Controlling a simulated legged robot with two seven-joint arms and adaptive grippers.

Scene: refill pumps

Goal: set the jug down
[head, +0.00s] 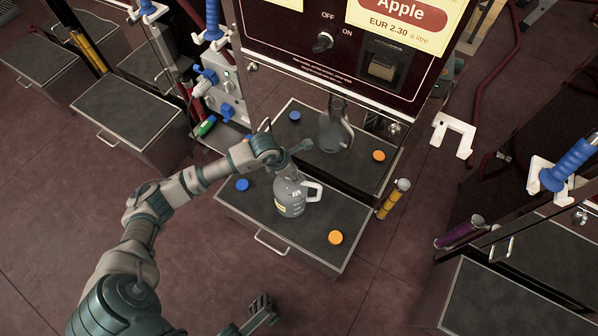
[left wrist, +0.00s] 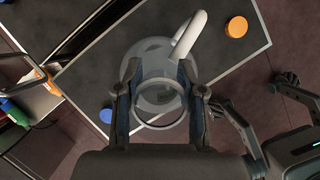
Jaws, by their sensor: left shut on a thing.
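The clear jug (head: 290,197), with a white handle and a small yellow label, is at the middle of the dark-topped shelf (head: 318,246) below the Apple pump. It looks upright; I cannot tell whether its base touches the shelf. My left gripper (head: 285,167) is shut on the jug's upper part, reaching in from the left. In the left wrist view the jug (left wrist: 160,80) shows between the two fingers (left wrist: 158,75), its round rim towards me and its handle pointing up and right. My right gripper (head: 248,318) is open and empty, low in front of the shelf.
A blue cap (head: 242,185) lies on the shelf left of the jug, an orange cap (head: 335,237) to its right. The shiny pump front (head: 320,150) behind reflects them. The shelf's front strip is clear.

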